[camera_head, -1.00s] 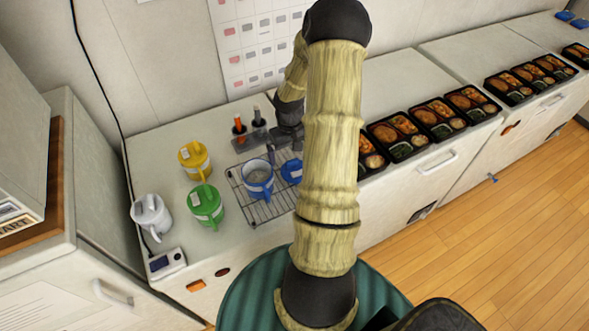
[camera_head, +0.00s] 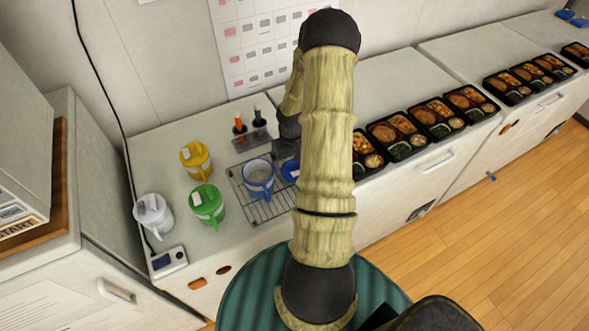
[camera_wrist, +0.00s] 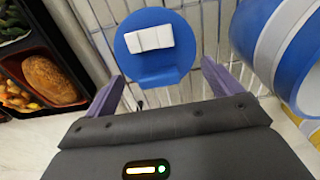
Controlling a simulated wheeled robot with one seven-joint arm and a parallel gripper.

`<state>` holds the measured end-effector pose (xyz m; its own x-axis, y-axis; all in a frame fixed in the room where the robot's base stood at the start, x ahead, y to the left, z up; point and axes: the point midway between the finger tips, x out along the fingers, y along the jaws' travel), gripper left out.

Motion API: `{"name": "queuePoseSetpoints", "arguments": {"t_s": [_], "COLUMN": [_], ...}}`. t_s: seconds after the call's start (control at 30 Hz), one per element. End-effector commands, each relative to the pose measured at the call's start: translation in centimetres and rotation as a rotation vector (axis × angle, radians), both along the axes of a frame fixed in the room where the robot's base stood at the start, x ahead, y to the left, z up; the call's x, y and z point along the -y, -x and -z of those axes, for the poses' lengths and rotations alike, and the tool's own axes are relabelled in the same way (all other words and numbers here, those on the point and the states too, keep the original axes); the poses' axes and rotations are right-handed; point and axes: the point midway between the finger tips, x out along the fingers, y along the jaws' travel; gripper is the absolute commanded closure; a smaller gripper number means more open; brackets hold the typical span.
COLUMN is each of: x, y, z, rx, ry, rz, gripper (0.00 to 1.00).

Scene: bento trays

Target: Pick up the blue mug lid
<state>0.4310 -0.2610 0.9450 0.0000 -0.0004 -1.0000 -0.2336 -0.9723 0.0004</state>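The blue mug lid (camera_wrist: 152,78), a round disc with a white label, lies on the wire rack. In the head view the lid (camera_head: 289,169) is partly hidden by my arm. The blue mug (camera_head: 258,177) stands without a lid to its left on the same rack; it also shows at the right of the wrist view (camera_wrist: 262,50). My gripper (camera_wrist: 162,72) is open, its two purple fingers apart with the near part of the lid appearing between and beyond their tips. Whether the fingers touch the lid cannot be told.
The wire rack (camera_head: 268,213) is on the counter. Filled bento trays (camera_head: 397,136) line the right.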

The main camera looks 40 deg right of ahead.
Motion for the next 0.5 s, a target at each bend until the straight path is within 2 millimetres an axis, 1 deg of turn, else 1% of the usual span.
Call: {"name": "queuePoseSetpoints", "arguments": {"t_s": [0.03, 0.13, 0.17, 0.5], "x": [0.0, 0.0, 0.0, 0.0], "y": [0.0, 0.0, 0.0, -0.01], "z": [-0.01, -0.01, -0.01, -0.07], "rx": [0.0, 0.0, 0.0, 0.0], "ry": [0.0, 0.0, 0.0, 0.0], "rz": [0.0, 0.0, 0.0, 0.0], "gripper": [0.2, 0.39, 0.43, 0.43]}}
